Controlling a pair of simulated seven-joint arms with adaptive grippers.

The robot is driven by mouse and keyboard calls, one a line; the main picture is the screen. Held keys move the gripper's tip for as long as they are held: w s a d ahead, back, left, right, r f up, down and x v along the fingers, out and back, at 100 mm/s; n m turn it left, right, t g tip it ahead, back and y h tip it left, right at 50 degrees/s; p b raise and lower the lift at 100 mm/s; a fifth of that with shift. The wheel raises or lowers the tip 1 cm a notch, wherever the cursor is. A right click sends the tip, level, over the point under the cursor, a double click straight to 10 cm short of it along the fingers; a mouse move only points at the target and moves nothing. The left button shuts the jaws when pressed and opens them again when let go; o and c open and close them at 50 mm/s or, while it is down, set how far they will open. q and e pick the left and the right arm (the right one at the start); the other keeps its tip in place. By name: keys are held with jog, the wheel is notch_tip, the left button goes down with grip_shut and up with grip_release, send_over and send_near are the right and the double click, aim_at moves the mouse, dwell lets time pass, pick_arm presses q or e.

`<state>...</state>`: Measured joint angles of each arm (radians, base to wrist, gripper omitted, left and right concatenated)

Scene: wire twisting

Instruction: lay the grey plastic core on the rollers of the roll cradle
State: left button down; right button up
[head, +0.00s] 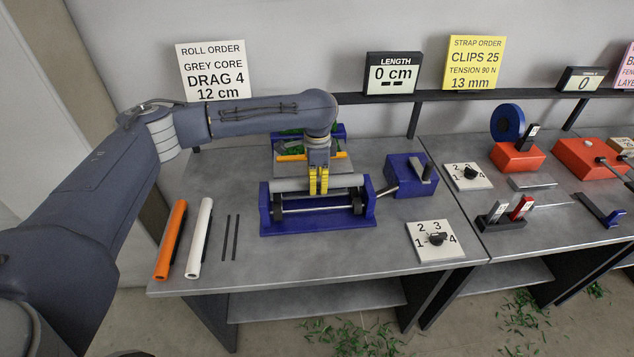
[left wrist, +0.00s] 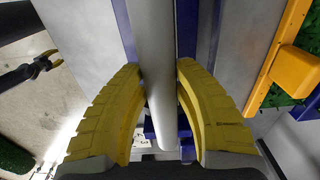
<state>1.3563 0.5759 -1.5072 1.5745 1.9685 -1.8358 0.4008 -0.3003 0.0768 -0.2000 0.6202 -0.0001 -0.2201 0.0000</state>
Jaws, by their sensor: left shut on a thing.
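The grey plastic core (head: 290,184) lies level, lengthwise over the blue roll cradle (head: 318,228), between its two end walls. My left gripper (head: 318,190) reaches down from above and is shut on the core near its middle. In the left wrist view the core (left wrist: 155,60) runs between the two yellow fingers (left wrist: 162,105). The front roller rod (head: 315,209) with black wheels shows below the core. I cannot tell whether the core touches the rollers. My right gripper (left wrist: 47,62) shows small at the left of the left wrist view, its yellow fingers apart and empty.
An orange core (head: 170,240) and a white core (head: 199,240) lie at the left of the table, beside two thin dark strips (head: 231,238). A blue crank box (head: 408,178) stands right of the cradle. A dial plate (head: 435,241) lies front right.

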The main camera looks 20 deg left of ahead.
pick_arm(q)
jog(key=shift+f, duration=2.35)
jog(key=c, duration=1)
grip_release()
jog(key=shift+r, duration=0.1)
notch_tip(320, 180, up, 12)
jog(key=shift+f, duration=0.1)
